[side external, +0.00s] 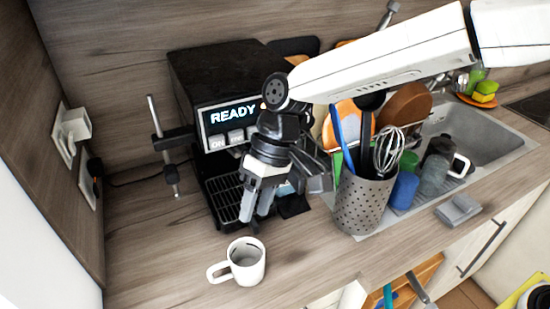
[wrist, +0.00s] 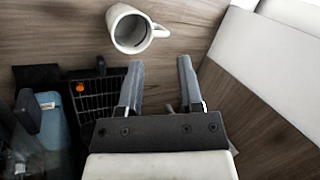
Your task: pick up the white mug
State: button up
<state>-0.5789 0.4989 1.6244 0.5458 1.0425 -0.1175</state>
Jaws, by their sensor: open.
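The white mug (side external: 246,262) stands upright on the wooden counter, in front of the coffee machine, with its handle to the left in the side view. In the wrist view the mug (wrist: 129,32) is at the top, beyond the fingertips, with its handle to the right. My gripper (side external: 254,210) is open and empty. In the side view it appears above the mug, in front of the coffee machine's drip tray. In the wrist view my gripper (wrist: 160,65) has a clear gap between its fingers. The fingers are apart from the mug.
The black coffee machine (side external: 211,80) with a READY display stands behind. A perforated metal utensil holder (side external: 361,207) stands to the right, near the sink (side external: 478,138). A thin metal rod stand (side external: 161,140) is at the left. The counter around the mug is clear.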

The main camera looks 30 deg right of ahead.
aim_at(231, 264)
jog(key=shift+w+a+f+m+t+h, duration=0.45)
jog(key=shift+a+f+m+h, duration=0.45)
jog(key=shift+f+m, duration=0.65)
jog(key=shift+w+a+f+m+t+h, duration=0.4)
jog(key=shift+a+f+m+h, duration=0.45)
jog(key=shift+f+m, duration=0.65)
jog(key=shift+w+a+f+m+t+h, duration=0.4)
jog(key=shift+a+f+m+h, duration=0.45)
jog(key=shift+f+m, duration=0.7)
jog(key=shift+a, duration=0.1)
jog(key=shift+s+f, duration=0.15)
jog(key=shift+f, duration=3.7)
grip_shut()
